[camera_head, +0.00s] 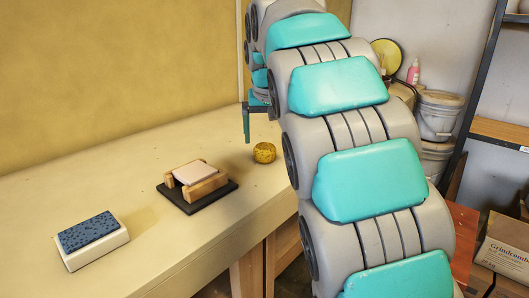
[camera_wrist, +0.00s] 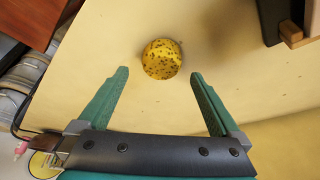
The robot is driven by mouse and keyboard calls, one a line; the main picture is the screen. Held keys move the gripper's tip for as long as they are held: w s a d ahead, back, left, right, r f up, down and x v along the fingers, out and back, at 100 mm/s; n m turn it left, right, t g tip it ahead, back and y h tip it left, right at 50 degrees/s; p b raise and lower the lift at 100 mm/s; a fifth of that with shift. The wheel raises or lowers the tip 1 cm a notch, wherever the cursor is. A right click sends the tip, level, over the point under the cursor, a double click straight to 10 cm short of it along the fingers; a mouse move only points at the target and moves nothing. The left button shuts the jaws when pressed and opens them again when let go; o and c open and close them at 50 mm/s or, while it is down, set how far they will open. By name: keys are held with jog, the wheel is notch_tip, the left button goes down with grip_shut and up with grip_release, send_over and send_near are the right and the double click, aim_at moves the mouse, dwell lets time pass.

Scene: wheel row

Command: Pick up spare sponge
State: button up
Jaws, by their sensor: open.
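A round yellow sponge with dark specks (camera_head: 264,152) sits on the cream worktop near its front edge, beside my arm. It also shows in the wrist view (camera_wrist: 162,59), just beyond and between the fingertips. My gripper (camera_wrist: 160,74) has its two green fingers spread, with nothing between them but bare worktop and the near edge of the sponge. In the head view my gripper (camera_head: 247,122) is partly hidden by my arm, over the worktop farther back than the sponge.
A black base (camera_head: 210,199) carries wooden rails and a pale block, left of the sponge. A blue speckled block (camera_head: 88,231) lies on a white block (camera_head: 99,250) farther left. A wall stands behind the worktop. White buckets (camera_head: 438,117) and a cardboard box (camera_head: 504,246) are at right.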

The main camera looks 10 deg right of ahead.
aim_at(265, 146)
jog(key=x, duration=0.4)
jog(key=shift+w+f+p, duration=0.1)
jog(key=shift+f+p, duration=0.25)
jog(key=shift+f, duration=0.05)
jog(key=shift+a, duration=0.1)
jog(key=shift+c, duration=0.2)
jog(key=c, duration=1.3)
jog(key=shift+o, duration=0.2)
jog(key=shift+r, duration=0.2)
jog(key=shift+r+b, duration=0.3)
jog(key=shift+r, duration=1.35)
jog(key=s+a, duration=0.2)
jog(key=s, duration=0.3)
jog(key=s+a+r+b, duration=0.1)
jog(key=s+a, duration=0.1)
jog(key=s, duration=0.2)
jog(key=s+a+b, duration=0.1)
jog(key=s+a, duration=0.1)
jog(key=s, duration=0.3)
jog(key=shift+s+a+r, duration=0.2)
jog(key=shift+s+a, duration=0.05)
jog(key=shift+s, duration=0.1)
